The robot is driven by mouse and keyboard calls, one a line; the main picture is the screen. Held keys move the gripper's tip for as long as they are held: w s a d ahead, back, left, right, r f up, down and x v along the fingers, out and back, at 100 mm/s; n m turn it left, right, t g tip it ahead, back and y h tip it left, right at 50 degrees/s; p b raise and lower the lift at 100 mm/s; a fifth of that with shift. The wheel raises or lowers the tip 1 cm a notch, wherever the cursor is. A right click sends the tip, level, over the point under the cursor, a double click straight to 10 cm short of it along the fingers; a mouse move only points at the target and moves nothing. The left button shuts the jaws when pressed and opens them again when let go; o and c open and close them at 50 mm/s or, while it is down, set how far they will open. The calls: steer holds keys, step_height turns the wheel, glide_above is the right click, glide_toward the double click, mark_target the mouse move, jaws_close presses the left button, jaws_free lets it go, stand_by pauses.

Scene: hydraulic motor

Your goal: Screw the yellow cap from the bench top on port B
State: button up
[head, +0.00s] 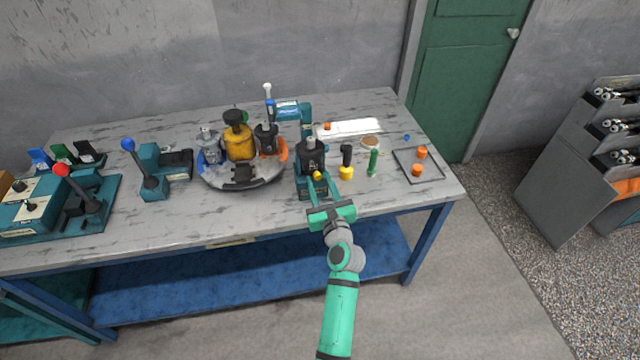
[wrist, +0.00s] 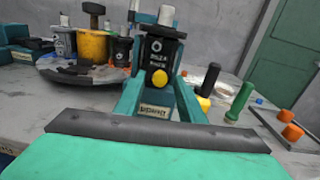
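A small round yellow cap (head: 317,176) is at the front face of the black motor block (head: 310,155). In the wrist view the yellow cap (wrist: 159,78) sits against the block's lower front, below white lettering too small to read surely. My gripper (head: 319,184) points at the block, its two teal fingers spread on either side of the cap. In the wrist view my gripper (wrist: 160,88) shows a gap between each finger and the cap. A second yellow piece (head: 346,173) stands on the bench to the right, with a black part above or behind it; the right finger partly hides it in the wrist view.
A green cylinder (head: 373,163) stands right of the second yellow piece. Orange caps (head: 417,170) lie in a dark-edged tray (head: 437,178). A round turntable (head: 241,184) with several pumps is left of the block. The bench front right is clear.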

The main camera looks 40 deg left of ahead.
jaws_close()
steer(key=shift+m, duration=1.1)
steer(key=shift+c, duration=1.1)
jaws_free()
